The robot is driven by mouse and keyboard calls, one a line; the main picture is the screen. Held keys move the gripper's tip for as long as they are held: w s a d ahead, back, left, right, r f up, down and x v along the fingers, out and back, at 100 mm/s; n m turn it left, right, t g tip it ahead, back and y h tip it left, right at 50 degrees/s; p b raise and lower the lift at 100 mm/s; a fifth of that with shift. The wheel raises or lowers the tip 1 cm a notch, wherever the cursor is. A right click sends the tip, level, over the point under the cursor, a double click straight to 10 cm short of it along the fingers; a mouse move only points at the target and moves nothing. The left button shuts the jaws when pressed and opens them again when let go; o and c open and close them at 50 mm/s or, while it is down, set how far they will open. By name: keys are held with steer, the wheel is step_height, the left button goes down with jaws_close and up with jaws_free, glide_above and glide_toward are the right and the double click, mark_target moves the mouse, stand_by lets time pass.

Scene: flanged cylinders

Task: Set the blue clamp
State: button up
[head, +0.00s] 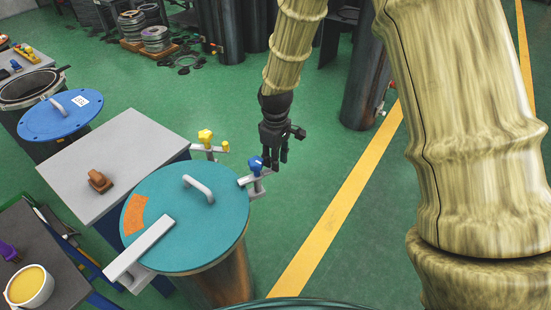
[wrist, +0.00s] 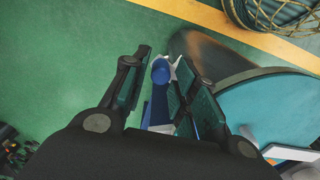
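The blue clamp (head: 256,163) has a blue knob on a pale grey bracket at the right rim of the teal lid (head: 205,235). The lid lies on a dark cylinder. My gripper (head: 272,162) points down just beside the blue knob in the head view. In the wrist view my gripper (wrist: 163,62) is open, with the blue clamp (wrist: 160,72) between its two fingers. A gap shows on the left finger's side; I cannot tell whether the right finger touches it. The lower part of the clamp is partly hidden by the fingers.
A grey-topped table (head: 115,150) with a brown object (head: 99,181) is at left. A blue lid (head: 60,115) lies farther left. Green floor with a yellow line (head: 335,215) is clear at right.

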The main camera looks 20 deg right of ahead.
steer(key=shift+f, duration=0.35)
jaws_close()
